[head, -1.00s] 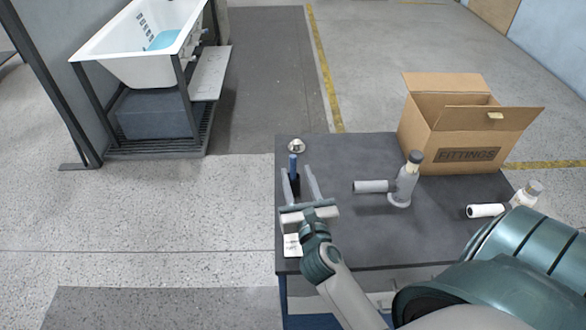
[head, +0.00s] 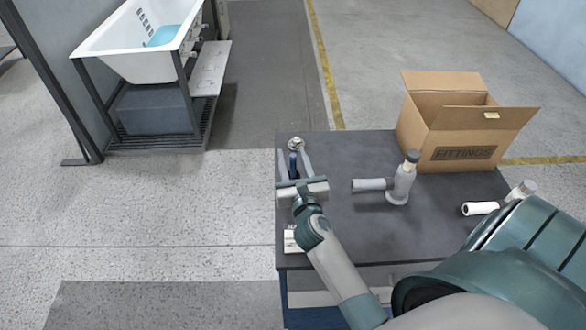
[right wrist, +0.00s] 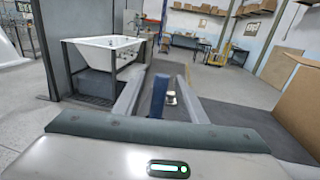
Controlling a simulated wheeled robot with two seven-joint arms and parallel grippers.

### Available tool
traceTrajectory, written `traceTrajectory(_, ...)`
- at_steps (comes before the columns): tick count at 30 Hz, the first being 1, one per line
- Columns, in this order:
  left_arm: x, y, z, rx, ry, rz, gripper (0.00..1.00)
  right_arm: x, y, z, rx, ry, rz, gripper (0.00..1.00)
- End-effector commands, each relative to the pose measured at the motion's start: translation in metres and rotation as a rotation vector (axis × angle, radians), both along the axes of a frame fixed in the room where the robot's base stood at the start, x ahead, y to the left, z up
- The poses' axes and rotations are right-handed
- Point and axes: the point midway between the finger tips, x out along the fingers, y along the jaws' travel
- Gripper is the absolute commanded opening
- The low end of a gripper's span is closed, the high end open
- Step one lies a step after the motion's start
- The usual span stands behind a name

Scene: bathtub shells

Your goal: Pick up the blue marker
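The blue marker (head: 293,165) stands upright near the left edge of the dark table. It also shows in the right wrist view (right wrist: 158,97), between the two fingers. My right gripper (head: 293,150) is open, with one finger on each side of the marker; gaps show between the marker and the fingers. The marker's lower part is hidden by the gripper body. My left gripper is in neither view.
A small round metal part (head: 296,143) sits just beyond the marker. A grey pipe fitting (head: 400,185), a white fitting (head: 482,208) and an open cardboard box (head: 460,135) are to the right on the table (head: 365,230). A white card (head: 291,241) lies at the front left.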

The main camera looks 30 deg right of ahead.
Motion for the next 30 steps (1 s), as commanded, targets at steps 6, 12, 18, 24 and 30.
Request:
traceTrajectory(6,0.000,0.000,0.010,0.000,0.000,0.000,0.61,0.023,-0.009,0.002,0.000,0.001,0.000,0.37)
traceTrajectory(12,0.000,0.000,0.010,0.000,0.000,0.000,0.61,0.027,-0.011,0.001,0.001,0.000,0.001,0.37)
traceTrajectory(18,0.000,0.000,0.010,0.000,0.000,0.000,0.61,0.027,-0.011,0.001,0.000,0.000,0.001,0.37)
traceTrajectory(24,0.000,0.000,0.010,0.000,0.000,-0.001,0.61,0.027,-0.010,0.001,0.000,0.000,0.001,0.25)
traceTrajectory(30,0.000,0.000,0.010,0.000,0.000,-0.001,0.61,0.026,-0.010,0.001,0.000,0.000,0.001,0.00)
